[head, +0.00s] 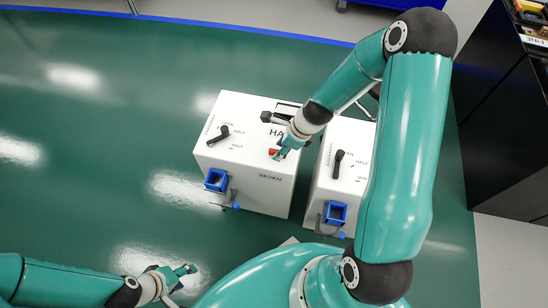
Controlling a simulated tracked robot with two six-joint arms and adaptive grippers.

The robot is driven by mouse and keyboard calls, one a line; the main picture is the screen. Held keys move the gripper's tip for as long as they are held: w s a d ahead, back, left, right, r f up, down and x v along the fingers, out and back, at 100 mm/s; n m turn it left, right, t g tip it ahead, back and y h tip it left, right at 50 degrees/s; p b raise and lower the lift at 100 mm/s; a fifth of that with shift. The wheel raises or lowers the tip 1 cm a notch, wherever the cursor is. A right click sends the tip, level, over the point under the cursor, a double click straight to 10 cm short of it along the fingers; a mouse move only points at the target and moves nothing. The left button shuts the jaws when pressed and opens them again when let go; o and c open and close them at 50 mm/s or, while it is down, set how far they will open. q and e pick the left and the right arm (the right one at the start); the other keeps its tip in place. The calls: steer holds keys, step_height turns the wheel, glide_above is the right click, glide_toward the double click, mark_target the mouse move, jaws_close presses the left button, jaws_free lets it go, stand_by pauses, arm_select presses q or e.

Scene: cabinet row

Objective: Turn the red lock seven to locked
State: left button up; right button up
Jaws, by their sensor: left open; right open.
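The white cabinet marked SEVEN (240,180) stands left of a second white cabinet. A small red part (273,152), likely the red lock, shows on its top near the right edge. My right gripper (284,153) is open right beside the red part and partly covers it. I cannot tell whether they touch, nor which way the lock is turned. My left gripper (186,276) is open and empty over the floor at the lower left.
A black lever (219,135) with OPEN, HALF and SHUT marks sits on cabinet seven. The second cabinet (325,185) has a similar black lever (338,163). Blue square fittings (216,180) (335,213) are on both fronts. A dark shelf unit (505,120) stands right. Green floor (90,150) is clear at left.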

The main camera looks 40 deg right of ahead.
steer(key=shift+w+a+f, duration=0.15)
steer(key=shift+w+f, duration=0.05)
steer(key=shift+f, duration=0.35)
